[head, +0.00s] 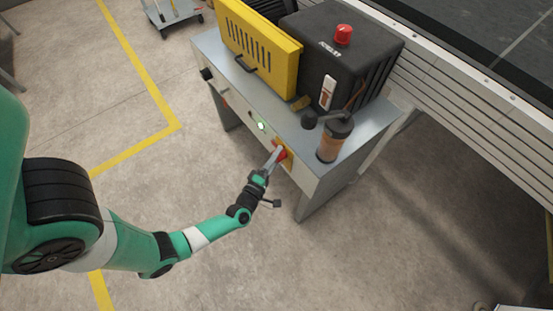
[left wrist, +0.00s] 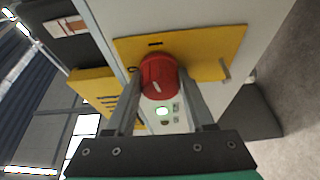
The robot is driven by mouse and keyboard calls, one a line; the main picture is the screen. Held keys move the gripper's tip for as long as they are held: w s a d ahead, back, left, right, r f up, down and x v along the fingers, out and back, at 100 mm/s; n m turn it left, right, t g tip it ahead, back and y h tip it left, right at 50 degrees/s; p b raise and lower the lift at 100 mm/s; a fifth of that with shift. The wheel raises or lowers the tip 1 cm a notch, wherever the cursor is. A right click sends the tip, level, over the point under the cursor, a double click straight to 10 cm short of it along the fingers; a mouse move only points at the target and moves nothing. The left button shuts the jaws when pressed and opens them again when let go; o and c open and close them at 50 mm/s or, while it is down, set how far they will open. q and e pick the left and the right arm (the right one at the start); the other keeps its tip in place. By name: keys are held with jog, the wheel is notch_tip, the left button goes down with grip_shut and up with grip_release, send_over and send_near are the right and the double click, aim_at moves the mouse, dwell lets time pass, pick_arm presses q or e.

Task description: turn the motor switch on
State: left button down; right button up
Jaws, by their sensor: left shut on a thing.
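The motor switch (left wrist: 158,78) is a red rotary knob on a yellow plate (left wrist: 205,50), which is fixed to the front panel of the grey machine cabinet. In the head view the red knob (head: 281,155) shows at the panel's lower right, partly hidden by my gripper. My left gripper (head: 276,155) reaches the knob from the front. In the left wrist view its two fingers (left wrist: 157,92) stand on either side of the knob and are shut on it. A pale mark shows on the knob's face. My right gripper is in neither view.
A lit green light (head: 261,126) sits left of the switch on the panel. On top stand a yellow guard (head: 262,45), a black motor housing (head: 345,50) with a red button (head: 343,35), and a brownish cylinder (head: 334,140). The floor before the cabinet is clear.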

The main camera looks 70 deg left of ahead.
pick_arm(q)
jog(key=shift+m+t+y+b, duration=0.3)
jog(key=shift+m+b, duration=0.4)
jog(key=shift+m, duration=0.3)
jog(key=shift+c, duration=1.3)
grip_release()
jog(key=shift+s, duration=0.1)
